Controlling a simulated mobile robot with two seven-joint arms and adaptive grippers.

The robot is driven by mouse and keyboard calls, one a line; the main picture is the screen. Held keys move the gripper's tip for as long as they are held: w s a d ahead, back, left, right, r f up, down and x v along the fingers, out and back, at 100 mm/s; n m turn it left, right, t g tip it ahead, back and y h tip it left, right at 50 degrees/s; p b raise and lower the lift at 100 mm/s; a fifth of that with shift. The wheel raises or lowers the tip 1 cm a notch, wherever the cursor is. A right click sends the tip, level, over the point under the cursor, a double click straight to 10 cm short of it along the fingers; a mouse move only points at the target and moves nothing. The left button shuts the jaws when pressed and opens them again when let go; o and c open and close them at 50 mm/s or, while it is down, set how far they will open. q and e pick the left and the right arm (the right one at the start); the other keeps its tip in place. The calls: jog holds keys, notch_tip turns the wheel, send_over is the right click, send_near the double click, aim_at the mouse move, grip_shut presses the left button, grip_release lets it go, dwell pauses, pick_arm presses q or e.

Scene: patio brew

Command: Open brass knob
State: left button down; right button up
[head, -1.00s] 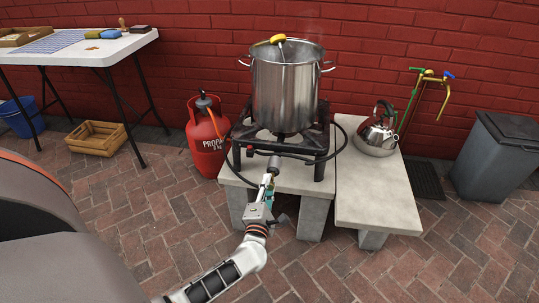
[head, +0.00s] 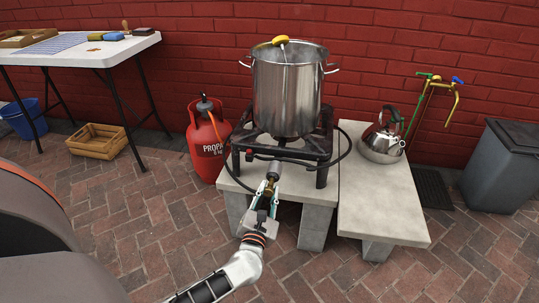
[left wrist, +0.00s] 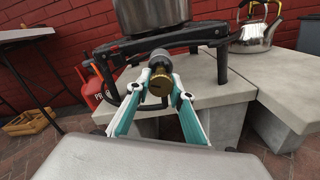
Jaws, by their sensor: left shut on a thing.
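The brass knob (left wrist: 160,84) sits between the fingertips of my left gripper (left wrist: 161,81) in the left wrist view, with its round face toward the camera. It is at the end of a grey cylindrical fitting at the front of the black burner stand (head: 318,145). In the head view the left gripper (head: 268,192) is shut on the knob (head: 269,186), just in front of the stand, and the fingers partly cover it. My right gripper is not in view.
A steel pot (head: 287,92) stands on the burner. A red propane cylinder (head: 205,150) is to the left, with a hose around the stand. A kettle (head: 382,140) rests on the concrete bench (head: 385,205) at right. The brick floor in front is open.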

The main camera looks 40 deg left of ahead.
pick_arm(q)
jog(key=shift+w+r+n, duration=0.1)
jog(key=shift+n, duration=0.2)
dwell(0.4)
jog(key=c, duration=1.8)
grip_release()
jog(key=shift+o, duration=0.2)
jog(key=shift+s+d, duration=0.15)
jog(key=shift+s, duration=0.05)
jog(key=v, duration=0.7)
